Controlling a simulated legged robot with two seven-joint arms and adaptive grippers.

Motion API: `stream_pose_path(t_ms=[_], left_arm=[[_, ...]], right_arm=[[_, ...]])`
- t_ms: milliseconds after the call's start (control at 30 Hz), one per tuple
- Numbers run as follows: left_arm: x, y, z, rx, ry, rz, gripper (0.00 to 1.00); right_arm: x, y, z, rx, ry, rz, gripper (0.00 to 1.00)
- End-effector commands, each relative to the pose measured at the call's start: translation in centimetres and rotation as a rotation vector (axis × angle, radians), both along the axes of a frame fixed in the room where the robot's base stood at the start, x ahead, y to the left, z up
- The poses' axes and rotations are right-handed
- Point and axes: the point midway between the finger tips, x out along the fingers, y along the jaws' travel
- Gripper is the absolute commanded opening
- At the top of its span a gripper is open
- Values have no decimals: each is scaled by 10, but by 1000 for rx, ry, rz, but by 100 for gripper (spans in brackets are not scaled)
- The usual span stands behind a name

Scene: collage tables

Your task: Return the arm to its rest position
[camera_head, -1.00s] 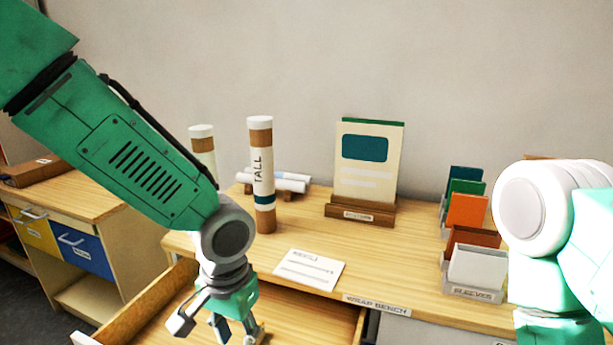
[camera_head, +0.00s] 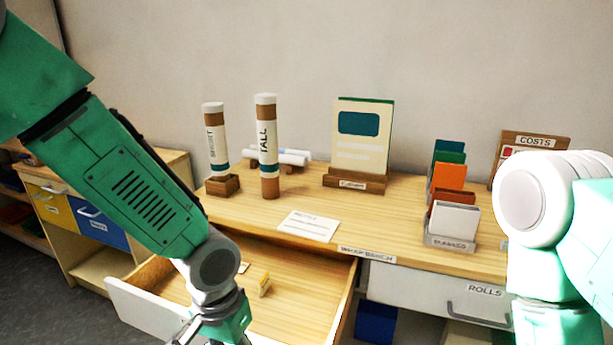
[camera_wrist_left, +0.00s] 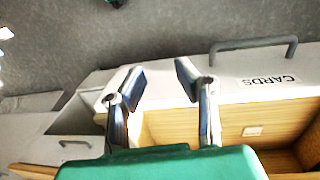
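My green left arm (camera_head: 140,185) comes in from the left and reaches down to the front of an open wooden drawer (camera_head: 300,285). Its gripper is mostly cut off at the bottom of the head view. In the left wrist view my left gripper (camera_wrist_left: 157,82) has its two fingers spread, with nothing between them, over the drawer front marked CARDS (camera_wrist_left: 270,82). My right arm (camera_head: 545,235) stands at the right edge of the head view, and its gripper is outside the picture.
On the bench (camera_head: 400,215) stand a TALL tube (camera_head: 267,150), a shorter tube (camera_head: 217,140) in a wooden base, a display card (camera_head: 362,140) and a sleeve rack (camera_head: 452,235). A ROLLS drawer (camera_head: 430,285) is shut.

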Motion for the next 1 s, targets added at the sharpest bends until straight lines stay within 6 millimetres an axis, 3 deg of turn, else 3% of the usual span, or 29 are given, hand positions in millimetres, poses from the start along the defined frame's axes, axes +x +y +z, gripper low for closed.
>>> stream_pose_path(t_ms=[267,367,500,600,800,1000], left_arm=[[-50,18,-91,-83,51,65,27],[-77,32,-136,-108,59,113,27],[-132,74,-208,-94,38,206,27],[-167,109,-241,-40,-4,252,27],[-204,158,-264,65,-74,274,27],[-208,166,-264,85,-91,274,27]], right_arm=[[-1,0,-24,0,1,0,69],[-1,0,-37,0,2,0,69],[-1,0,-61,0,2,0,69],[-2,0,-75,0,2,0,69],[-2,0,-88,0,2,0,69],[-1,0,-87,0,1,0,69]])
